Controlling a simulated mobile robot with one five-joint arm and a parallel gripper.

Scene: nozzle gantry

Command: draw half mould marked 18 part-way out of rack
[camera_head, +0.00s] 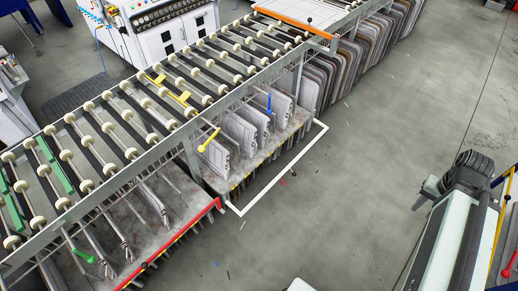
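Several grey half moulds (217,156) stand upright side by side in the low rack (236,182) under the roller conveyor, in the middle of the view. Their number marks are too small to read, so I cannot tell which one is marked 18. A yellow handle (208,140) and a blue handle (268,103) stick out above these moulds. My gripper cannot be made out in this view.
A white outline (281,175) marks the floor in front of the rack. A red-edged rack section (185,236) is at left; many more plates (345,62) stand at the back. A pale machine-like body (449,240) is at right. Grey floor between is mostly clear.

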